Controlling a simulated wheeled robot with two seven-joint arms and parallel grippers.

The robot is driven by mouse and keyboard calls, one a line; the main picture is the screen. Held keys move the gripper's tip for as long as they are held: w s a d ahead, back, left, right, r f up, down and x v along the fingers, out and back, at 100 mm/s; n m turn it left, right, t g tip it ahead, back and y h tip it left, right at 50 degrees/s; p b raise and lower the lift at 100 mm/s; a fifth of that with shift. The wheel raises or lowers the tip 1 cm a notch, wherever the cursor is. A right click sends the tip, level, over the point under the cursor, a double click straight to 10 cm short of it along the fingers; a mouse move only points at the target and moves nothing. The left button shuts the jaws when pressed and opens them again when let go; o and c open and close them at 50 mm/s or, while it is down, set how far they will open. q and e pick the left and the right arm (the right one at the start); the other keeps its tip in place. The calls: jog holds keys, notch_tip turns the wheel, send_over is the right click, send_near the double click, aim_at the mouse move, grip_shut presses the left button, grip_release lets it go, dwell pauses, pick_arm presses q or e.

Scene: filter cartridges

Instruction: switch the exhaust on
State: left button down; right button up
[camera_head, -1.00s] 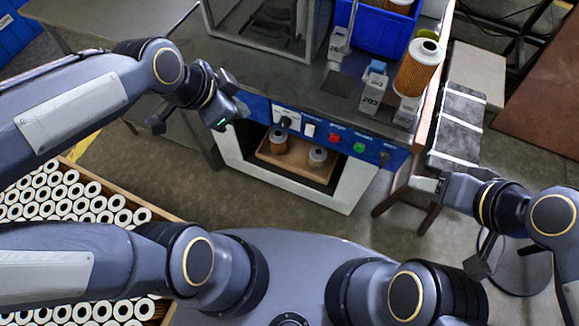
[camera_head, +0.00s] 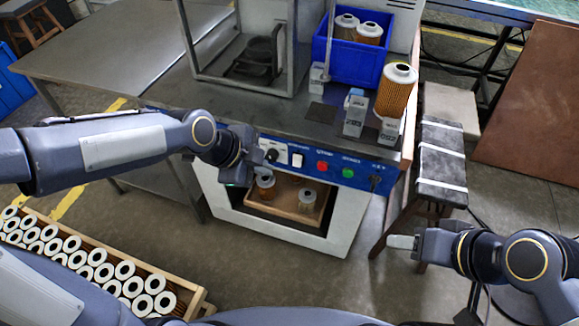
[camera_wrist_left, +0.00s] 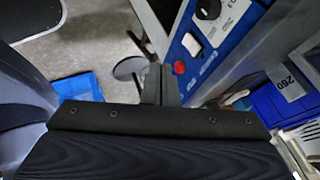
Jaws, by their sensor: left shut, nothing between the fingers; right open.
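The blue control panel runs along the front of the bench machine. It bears a black knob (camera_head: 271,155), a white rocker switch (camera_head: 297,160), a red button (camera_head: 322,167) and a green button (camera_head: 348,172). The labels are too small to tell which one is the exhaust, and the rocker's position is unclear. My left gripper (camera_head: 256,163) is shut and empty, close by the panel's left end near the knob. In the left wrist view, its fingers (camera_wrist_left: 161,84) are below the rocker (camera_wrist_left: 191,44) and red button (camera_wrist_left: 179,68); contact cannot be told. My right gripper (camera_head: 405,243) is open, right of the machine.
Filter cartridges stand on a tray (camera_head: 282,205) in the opening under the panel. A blue bin (camera_head: 345,73) with cartridges, grey numbered blocks and an orange cartridge (camera_head: 396,92) stand on the bench top. A crate (camera_head: 187,296) of white-topped cartridges is lower left. A stool (camera_head: 441,165) stands right.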

aim_at(297, 161)
pick_arm(q)
jog(key=w+d+f, duration=0.2)
jog(key=w+d+f+b, duration=0.1)
jog(key=w+f, duration=0.1)
jog(key=f, duration=0.1)
jog(key=w+d+f, duration=0.2)
jog(key=f, duration=0.1)
jog(key=shift+w+d, duration=0.3)
jog(key=shift+b, duration=0.3)
jog(key=shift+w+t+b, duration=0.2)
jog(key=shift+t+b, duration=0.1)
jog(key=shift+b, duration=0.5)
jog(key=shift+r, duration=0.1)
